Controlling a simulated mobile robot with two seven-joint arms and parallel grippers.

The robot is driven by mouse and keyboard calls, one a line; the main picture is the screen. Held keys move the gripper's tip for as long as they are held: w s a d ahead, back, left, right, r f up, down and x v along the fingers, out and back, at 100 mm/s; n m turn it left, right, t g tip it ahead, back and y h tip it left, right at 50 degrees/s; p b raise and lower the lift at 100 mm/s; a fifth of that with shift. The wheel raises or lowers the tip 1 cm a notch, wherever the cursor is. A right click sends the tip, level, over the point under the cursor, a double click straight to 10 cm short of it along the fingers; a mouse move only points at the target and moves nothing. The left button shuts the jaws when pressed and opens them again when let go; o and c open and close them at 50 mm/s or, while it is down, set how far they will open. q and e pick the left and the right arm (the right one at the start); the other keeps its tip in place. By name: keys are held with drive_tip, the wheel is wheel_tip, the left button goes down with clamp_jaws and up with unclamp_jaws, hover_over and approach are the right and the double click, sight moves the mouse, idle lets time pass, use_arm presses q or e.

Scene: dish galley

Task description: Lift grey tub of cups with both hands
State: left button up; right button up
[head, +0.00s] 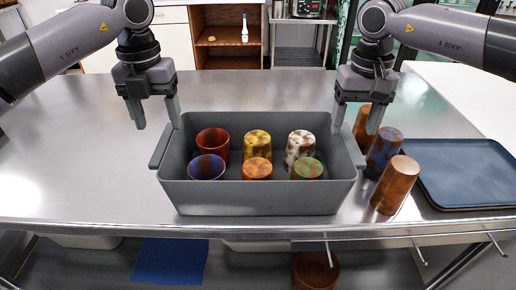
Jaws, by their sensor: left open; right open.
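The grey tub (258,197) stands on the steel counter near its front edge. It holds several cups, among them a red cup (212,143), a blue-rimmed cup (207,167), a yellow cup (257,144), a white-brown cup (300,147), an orange cup (257,169) and a green-orange cup (306,169). My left gripper (157,122) is open, pointing down above the tub's left end, with one finger near its back left corner. My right gripper (356,125) is open, pointing down at the tub's back right corner. Whether either finger touches the rim is hard to tell.
Several brown and blue cups stand right of the tub, including a brown cup (396,186) and a blue-brown cup (383,152), close to my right gripper. A dark blue tray (465,174) lies further right. The steel counter (75,150) is clear on the left.

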sight(166, 142)
use_arm(q)
drive_tip(key=shift+w+d, duration=0.1)
drive_tip(key=shift+w, duration=0.1)
use_arm(e)
drive_tip(key=shift+w, duration=0.2)
use_arm(q)
drive_tip(key=shift+s, duration=0.2)
use_arm(e)
drive_tip(key=shift+s, duration=0.2)
use_arm(q)
drive_tip(key=shift+f, duration=3.55)
use_arm(e)
drive_tip(key=shift+f, duration=3.55)
use_arm(q)
clamp_jaws()
use_arm(e)
clamp_jaws()
use_arm(q)
drive_tip(key=shift+r, duration=0.15)
use_arm(e)
drive_tip(key=shift+r, duration=0.15)
